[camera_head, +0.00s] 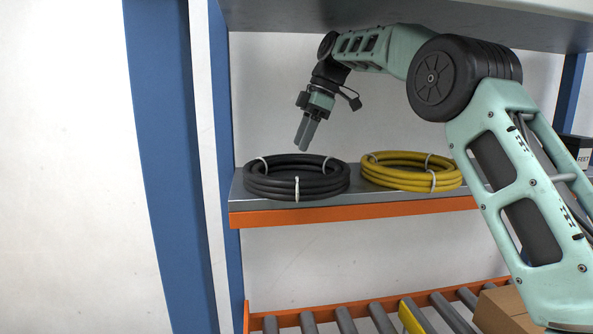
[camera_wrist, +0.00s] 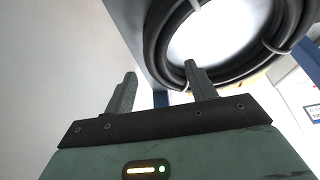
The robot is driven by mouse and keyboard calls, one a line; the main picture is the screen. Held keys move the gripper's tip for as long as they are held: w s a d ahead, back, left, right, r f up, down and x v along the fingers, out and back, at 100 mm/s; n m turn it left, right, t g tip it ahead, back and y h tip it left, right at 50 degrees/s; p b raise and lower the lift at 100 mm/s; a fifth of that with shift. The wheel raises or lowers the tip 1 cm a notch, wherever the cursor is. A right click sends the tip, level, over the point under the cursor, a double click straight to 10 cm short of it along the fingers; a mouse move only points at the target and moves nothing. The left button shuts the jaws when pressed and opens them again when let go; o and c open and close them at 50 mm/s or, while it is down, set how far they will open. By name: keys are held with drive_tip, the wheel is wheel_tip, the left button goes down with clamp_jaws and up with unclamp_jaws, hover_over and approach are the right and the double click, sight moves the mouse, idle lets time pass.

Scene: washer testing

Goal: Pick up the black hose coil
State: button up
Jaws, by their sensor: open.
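The black hose coil (camera_head: 325,186) lies flat near the left end of a grey shelf, bound with white ties. My gripper (camera_head: 304,146) hangs above the coil in the head view, tilted down with its fingers apart from it. In the wrist view the coil (camera_wrist: 160,48) fills the upper right as a black ring around a bright centre. There my gripper (camera_wrist: 160,70) is open with nothing between its fingers. The right fingertip overlaps the coil's near edge in the picture; the exact gap cannot be told.
A yellow hose coil (camera_head: 405,182) lies close to the right of the black one. The shelf (camera_head: 400,200) has an orange front edge. A blue upright (camera_head: 226,130) stands at its left, another shelf (camera_head: 400,20) hangs overhead, and rollers (camera_head: 345,320) run below.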

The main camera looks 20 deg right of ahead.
drive_tip(key=shift+a+f, duration=0.3)
drive_tip(key=shift+a, duration=0.1)
drive_tip(key=shift+x, duration=2.15)
clamp_jaws()
